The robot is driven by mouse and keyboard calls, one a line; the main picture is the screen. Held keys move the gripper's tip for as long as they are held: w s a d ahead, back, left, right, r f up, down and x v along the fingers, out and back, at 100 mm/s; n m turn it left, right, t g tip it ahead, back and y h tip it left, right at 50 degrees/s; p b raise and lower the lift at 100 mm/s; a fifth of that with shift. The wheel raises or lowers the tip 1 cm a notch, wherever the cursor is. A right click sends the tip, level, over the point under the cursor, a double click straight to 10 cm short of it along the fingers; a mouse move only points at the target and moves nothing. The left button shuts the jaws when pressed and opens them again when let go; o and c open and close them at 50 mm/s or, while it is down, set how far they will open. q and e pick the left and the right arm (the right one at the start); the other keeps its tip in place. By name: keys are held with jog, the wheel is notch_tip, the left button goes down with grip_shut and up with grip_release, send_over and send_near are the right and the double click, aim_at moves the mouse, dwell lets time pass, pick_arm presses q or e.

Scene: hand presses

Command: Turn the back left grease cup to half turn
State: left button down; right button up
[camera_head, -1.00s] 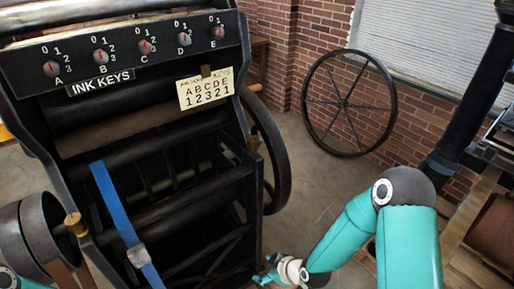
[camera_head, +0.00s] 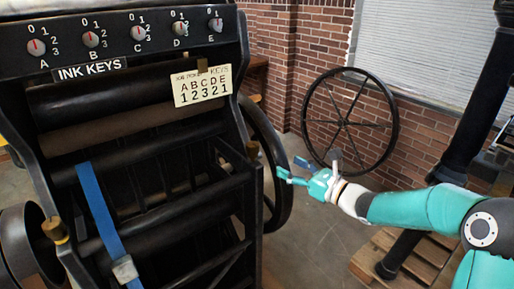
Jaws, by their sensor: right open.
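One (camera_head: 55,230) is at the lower left on the side frame. A small brass piece (camera_head: 203,65) shows above the number card. I cannot tell which of them, if any, is the back left grease cup; it may be hidden behind the press. My right gripper (camera_head: 291,170) is open and empty, just right of the right front post, in front of the large flywheel and apart from the cup. My left gripper is not in view.
The ink key panel (camera_head: 120,38) with several dials spans the top of the press. A card (camera_head: 202,86) hangs under it. A blue strap (camera_head: 97,205) crosses the front left. A wooden pallet (camera_head: 375,258) lies lower right. A spoked wheel (camera_head: 347,123) leans on the brick wall.

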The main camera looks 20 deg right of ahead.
aim_at(257, 151)
jog(key=p+x, duration=0.4)
jog(key=x, duration=1.1)
jog(key=shift+f, duration=0.1)
jog(key=c, duration=1.2)
jog(key=shift+o, duration=0.2)
jog(key=m+h+b, duration=0.1)
jog(key=h+b, duration=0.1)
jog(key=b, duration=0.7)
jog(key=m+t+h+b, duration=0.1)
jog(key=m+h+b, duration=0.1)
jog(key=b, duration=0.6)
jog(key=shift+d+f+t+b, duration=0.1)
jog(key=shift+t+b, duration=0.2)
jog(key=shift+b, duration=0.1)
jog(key=shift+h+b, duration=0.4)
jog(key=shift+b, duration=0.1)
